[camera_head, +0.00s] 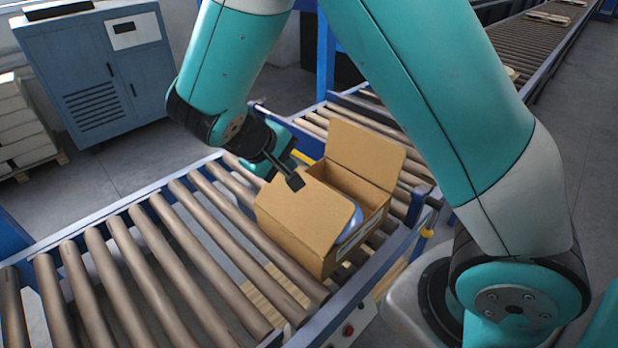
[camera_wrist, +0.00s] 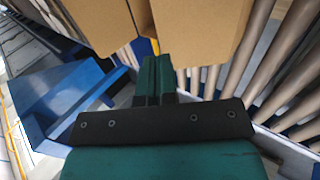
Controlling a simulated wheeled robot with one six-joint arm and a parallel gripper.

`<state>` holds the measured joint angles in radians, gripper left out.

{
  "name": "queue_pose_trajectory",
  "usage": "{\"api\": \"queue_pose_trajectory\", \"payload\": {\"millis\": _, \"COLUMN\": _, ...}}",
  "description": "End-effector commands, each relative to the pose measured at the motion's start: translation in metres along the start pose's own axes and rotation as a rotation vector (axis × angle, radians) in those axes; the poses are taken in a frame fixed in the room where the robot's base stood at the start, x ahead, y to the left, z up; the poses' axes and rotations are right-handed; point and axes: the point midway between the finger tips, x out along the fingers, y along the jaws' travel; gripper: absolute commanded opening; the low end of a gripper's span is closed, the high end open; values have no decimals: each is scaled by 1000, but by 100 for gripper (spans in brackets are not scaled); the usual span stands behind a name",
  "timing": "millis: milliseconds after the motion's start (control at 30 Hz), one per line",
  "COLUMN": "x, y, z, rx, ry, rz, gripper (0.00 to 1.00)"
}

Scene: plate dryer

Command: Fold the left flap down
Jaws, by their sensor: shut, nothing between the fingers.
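An open brown cardboard box (camera_head: 290,240) sits on the roller conveyor. Its left flap (camera_head: 315,208) lies inward at a low angle over the left part of the opening. The opposite flap (camera_head: 366,152) stands up and leans outward. A bluish, smooth object (camera_head: 353,218) shows inside the box, partly hidden by the left flap. My gripper (camera_head: 295,182) is shut and empty, at the left flap's upper left edge; whether it touches is unclear. In the wrist view my shut fingers (camera_wrist: 155,80) point at the box's cardboard (camera_wrist: 205,30), which fills the top.
Conveyor rollers (camera_head: 150,245) run left of the box, with a blue side rail (camera_head: 110,205) behind. A blue-grey cabinet (camera_head: 95,75) stands at the back left. Another conveyor (camera_head: 520,55) runs at the back right. The rollers left of the box are clear.

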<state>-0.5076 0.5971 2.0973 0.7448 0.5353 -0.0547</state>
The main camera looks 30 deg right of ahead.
Motion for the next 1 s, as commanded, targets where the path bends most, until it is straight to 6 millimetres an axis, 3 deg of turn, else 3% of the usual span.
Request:
{"api": "queue_pose_trajectory", "payload": {"millis": 300, "x": 67, "y": 1, "z": 1, "rx": -2, "ry": -6, "rz": -1, "gripper": 0}}
{"api": "queue_pose_trajectory", "payload": {"millis": 500, "x": 95, "y": 0, "z": 0, "rx": -3, "ry": -2, "rz": -1, "gripper": 0}}
{"api": "queue_pose_trajectory", "payload": {"millis": 700, "x": 107, "y": -1, "z": -1, "rx": -2, "ry": 1, "rz": -2, "gripper": 0}}
{"api": "queue_pose_trajectory", "payload": {"millis": 1000, "x": 108, "y": -2, "z": -1, "rx": -2, "ry": 2, "rz": -2, "gripper": 0}}
